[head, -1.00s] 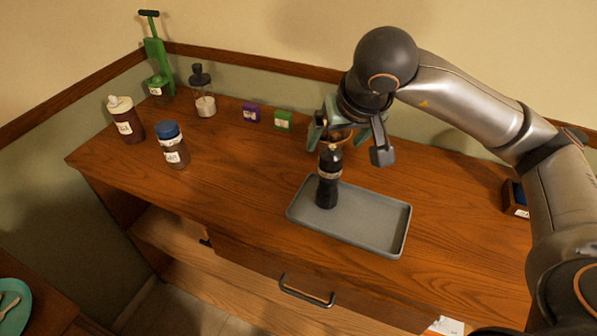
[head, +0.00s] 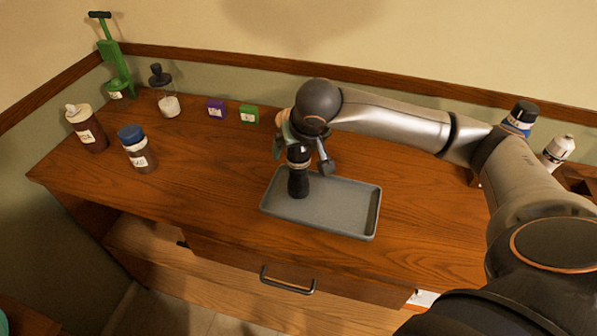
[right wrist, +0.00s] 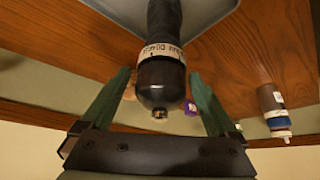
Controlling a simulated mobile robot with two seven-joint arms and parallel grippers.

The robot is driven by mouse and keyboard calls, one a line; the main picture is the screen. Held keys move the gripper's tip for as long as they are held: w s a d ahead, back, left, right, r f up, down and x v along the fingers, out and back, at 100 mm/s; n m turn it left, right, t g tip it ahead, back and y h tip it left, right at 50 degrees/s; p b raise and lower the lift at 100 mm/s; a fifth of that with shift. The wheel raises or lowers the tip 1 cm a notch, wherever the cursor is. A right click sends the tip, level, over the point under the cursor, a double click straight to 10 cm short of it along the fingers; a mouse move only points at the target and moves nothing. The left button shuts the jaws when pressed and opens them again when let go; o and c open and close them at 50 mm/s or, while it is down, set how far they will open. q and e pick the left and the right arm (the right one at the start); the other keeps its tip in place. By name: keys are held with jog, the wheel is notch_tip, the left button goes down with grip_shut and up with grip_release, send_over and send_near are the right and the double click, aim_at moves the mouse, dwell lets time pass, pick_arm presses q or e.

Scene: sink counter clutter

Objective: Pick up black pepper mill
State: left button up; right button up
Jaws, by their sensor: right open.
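The black pepper mill (head: 298,183) stands upright in the left part of a grey tray (head: 342,212) on the wooden counter. It has a pale label band and a small metal knob on top. My right gripper (head: 303,157) is at the mill's upper part, and partly hides it in the head view. In the right wrist view the green fingers are spread, one on each side of the mill's dark head (right wrist: 161,78), with visible gaps. My left gripper is not in view.
A purple box (head: 216,109) and a green box (head: 249,114) stand behind, to the left. A blue-capped jar (head: 137,149), a sauce bottle (head: 86,130) and a glass shaker (head: 168,104) stand further left. Bottles (head: 519,117) stand at the right. The counter's front left is clear.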

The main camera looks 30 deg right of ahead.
jog(key=shift+w+f, duration=0.15)
jog(key=shift+f, duration=0.1)
grip_shut()
dwell(0.6)
jog(key=shift+r, duration=0.1)
